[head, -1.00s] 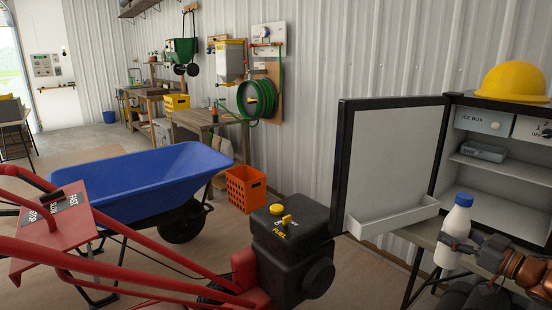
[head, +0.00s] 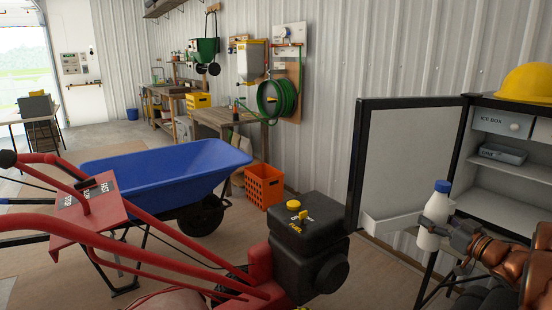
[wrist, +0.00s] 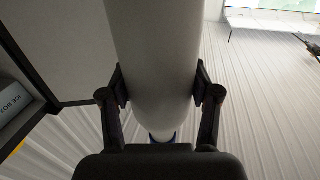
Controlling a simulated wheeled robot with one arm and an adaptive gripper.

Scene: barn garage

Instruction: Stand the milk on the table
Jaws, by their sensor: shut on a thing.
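The milk (head: 432,219), a white bottle with a blue cap, is upright at the lower right of the head view, in front of the open ice box. My gripper (head: 445,229) is shut on it from the right side, below the cap. In the wrist view the milk (wrist: 152,50) fills the middle, with one finger of my gripper (wrist: 160,90) on each side. A table (head: 36,112) stands at the far left by the bright opening. A wooden bench (head: 212,117) stands along the wall.
The ice box door (head: 408,150) stands open behind the milk. A red machine with a black engine (head: 307,240) fills the front, close to a blue wheelbarrow (head: 165,172). An orange crate (head: 265,186) is by the wall.

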